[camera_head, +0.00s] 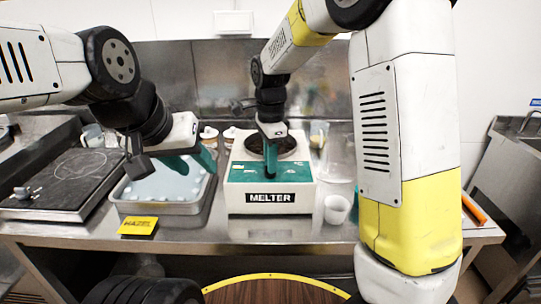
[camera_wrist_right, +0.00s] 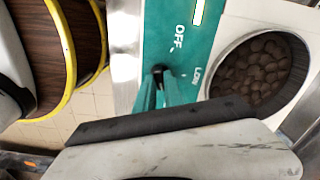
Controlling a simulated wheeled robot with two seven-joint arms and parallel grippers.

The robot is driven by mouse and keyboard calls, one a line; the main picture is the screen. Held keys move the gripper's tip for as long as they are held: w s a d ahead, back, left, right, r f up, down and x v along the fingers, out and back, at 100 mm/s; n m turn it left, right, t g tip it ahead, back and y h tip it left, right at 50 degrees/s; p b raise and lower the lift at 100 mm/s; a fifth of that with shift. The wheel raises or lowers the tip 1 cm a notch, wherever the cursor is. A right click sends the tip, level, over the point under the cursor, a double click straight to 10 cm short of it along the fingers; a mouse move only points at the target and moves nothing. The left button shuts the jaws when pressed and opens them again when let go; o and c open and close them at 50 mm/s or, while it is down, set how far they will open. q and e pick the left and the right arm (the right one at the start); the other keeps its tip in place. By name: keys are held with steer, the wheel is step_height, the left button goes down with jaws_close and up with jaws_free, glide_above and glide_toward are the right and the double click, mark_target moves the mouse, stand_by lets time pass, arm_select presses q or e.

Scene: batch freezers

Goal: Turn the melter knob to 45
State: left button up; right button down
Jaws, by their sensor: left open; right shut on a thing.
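The melter (camera_head: 270,197) is a white box with a green control panel and a dark round well on top, standing on the steel table. My right gripper (camera_head: 270,174) points down at the middle of the green panel. In the right wrist view, my right gripper's (camera_wrist_right: 165,84) green fingers are shut on the small black melter knob (camera_wrist_right: 158,69), between the fingertips. "OFF" and "LOW" are printed on the panel (camera_wrist_right: 160,30) beside it. The knob's pointer and any number 45 cannot be made out. My left gripper (camera_head: 206,160) is open above the metal tray's right side, left of the melter.
A metal tray (camera_head: 203,203) with pale blue contents sits left of the melter, with a yellow label (camera_head: 138,226) in front. A white cup (camera_head: 337,209) stands close to the melter's right. A dark slab (camera_head: 68,180) lies at the far left.

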steer(key=shift+r, duration=0.1)
steer(key=c, duration=1.4)
jaws_free()
steer(key=shift+c, duration=0.2)
step_height(320, 180, up, 7)
steer(key=shift+r, duration=0.35)
